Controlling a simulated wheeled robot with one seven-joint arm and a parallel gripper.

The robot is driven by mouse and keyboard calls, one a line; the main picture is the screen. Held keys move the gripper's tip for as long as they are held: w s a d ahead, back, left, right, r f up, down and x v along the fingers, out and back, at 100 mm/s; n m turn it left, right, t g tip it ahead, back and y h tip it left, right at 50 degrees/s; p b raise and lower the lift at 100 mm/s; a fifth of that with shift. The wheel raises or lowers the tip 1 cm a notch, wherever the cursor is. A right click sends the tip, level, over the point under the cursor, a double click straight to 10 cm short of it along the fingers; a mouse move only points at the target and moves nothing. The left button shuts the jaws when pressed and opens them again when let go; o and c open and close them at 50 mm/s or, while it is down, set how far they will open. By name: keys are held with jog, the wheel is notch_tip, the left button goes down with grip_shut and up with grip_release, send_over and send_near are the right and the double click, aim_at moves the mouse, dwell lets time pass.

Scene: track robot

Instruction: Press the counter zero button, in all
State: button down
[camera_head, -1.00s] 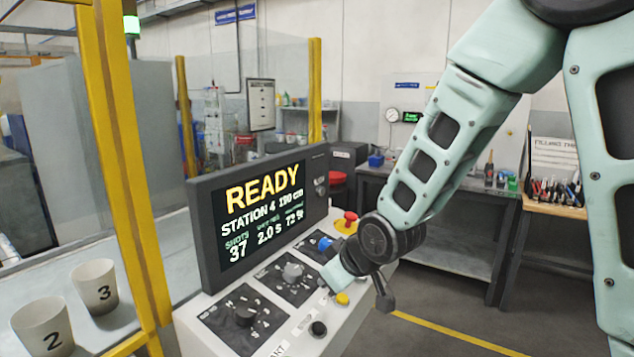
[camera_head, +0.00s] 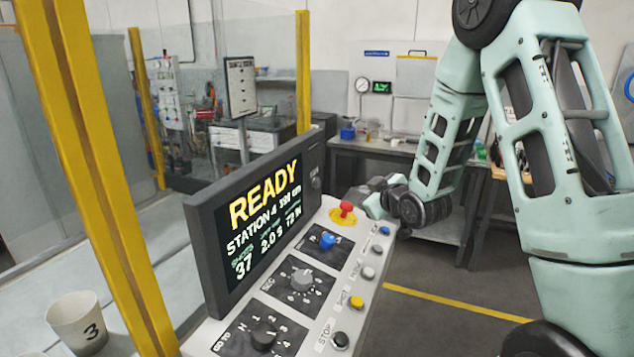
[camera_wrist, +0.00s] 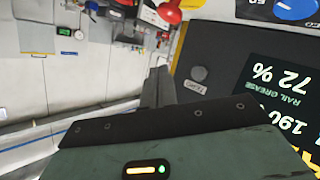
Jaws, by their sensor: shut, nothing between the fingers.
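A dark round button (camera_wrist: 198,73) sits on the display's bezel in the wrist view, beside a small white label (camera_wrist: 195,88) that seems to read ZERO, upside down. In the head view this button (camera_head: 315,183) is small on the bezel's right side. The display (camera_head: 265,222) reads READY, with 37 under SHOTS. My gripper (camera_head: 366,192) is beyond the red mushroom button, to the right of the display. Its shut, empty fingers (camera_wrist: 160,84) appear left of the bezel button in the wrist view. The remaining distance and any contact cannot be told.
The red mushroom button (camera_head: 346,208) is close to my gripper. The console (camera_head: 335,250) also carries a blue knob (camera_head: 327,241), a grey knob (camera_head: 302,280), a black knob (camera_head: 264,336) and several push buttons. A yellow post (camera_head: 100,200) stands at left. A workbench (camera_head: 400,147) stands behind.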

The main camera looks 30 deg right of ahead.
aim_at(318, 183)
jog(key=w+a+p, duration=0.1)
jog(key=w+a, duration=0.4)
jog(key=w, duration=0.2)
jog(key=shift+a, duration=0.25)
dwell(2.2)
jog(key=shift+w+a, duration=0.25)
jog(key=shift+w, duration=0.05)
jog(key=shift+w+a+b, duration=0.3)
jog(key=shift+w+b, duration=0.05)
jog(key=shift+w, duration=0.05)
dwell(1.0)
jog(key=shift+s+d, duration=0.1)
jog(key=shift+s, duration=0.05)
jog(key=shift+s+d+b, duration=0.35)
jog(key=shift+s+d, duration=0.1)
jog(key=shift+s, duration=0.15)
